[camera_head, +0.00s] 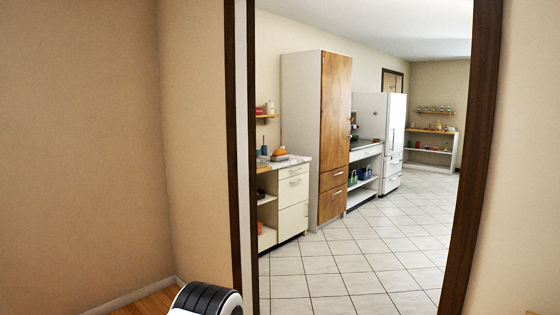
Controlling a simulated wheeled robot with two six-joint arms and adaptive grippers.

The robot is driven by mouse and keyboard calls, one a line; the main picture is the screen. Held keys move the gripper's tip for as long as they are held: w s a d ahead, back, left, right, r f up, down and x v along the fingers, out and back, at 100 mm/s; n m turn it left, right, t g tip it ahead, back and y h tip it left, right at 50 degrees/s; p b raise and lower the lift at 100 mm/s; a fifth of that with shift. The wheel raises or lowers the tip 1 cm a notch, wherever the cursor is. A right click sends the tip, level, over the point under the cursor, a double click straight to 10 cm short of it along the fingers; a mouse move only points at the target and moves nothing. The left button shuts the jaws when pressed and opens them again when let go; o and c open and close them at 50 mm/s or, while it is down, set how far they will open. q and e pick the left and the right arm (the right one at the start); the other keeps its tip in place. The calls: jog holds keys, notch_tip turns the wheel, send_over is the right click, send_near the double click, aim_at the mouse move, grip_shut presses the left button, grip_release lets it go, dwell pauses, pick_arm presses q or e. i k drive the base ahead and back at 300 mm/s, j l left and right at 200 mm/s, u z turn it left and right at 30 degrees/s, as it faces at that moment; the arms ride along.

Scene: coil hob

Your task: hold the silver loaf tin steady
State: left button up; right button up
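No silver loaf tin can be made out in the head view. The objects on the far counters are too small to tell apart. Neither of my grippers is in view. A black and white rounded part (207,299) shows at the bottom edge, left of the doorway; I cannot tell for sure what it is.
A dark-framed doorway (480,150) opens onto a tiled floor (345,265), clear in the middle. Along its left side stand a counter with drawers (293,205), a tall wooden-door cupboard (335,130) and a white fridge (394,140). A shelf unit (432,155) stands at the back.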

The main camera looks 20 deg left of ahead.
aim_at(278, 152)
jog(key=i+u, duration=0.4)
jog(key=i, duration=5.05)
jog(key=i+u, duration=0.15)
jog(key=i, duration=0.4)
jog(key=i+l+u, duration=0.15)
jog(key=i, duration=0.35)
jog(key=i+l+u, duration=0.15)
jog(key=i, duration=0.4)
jog(key=l, duration=0.1)
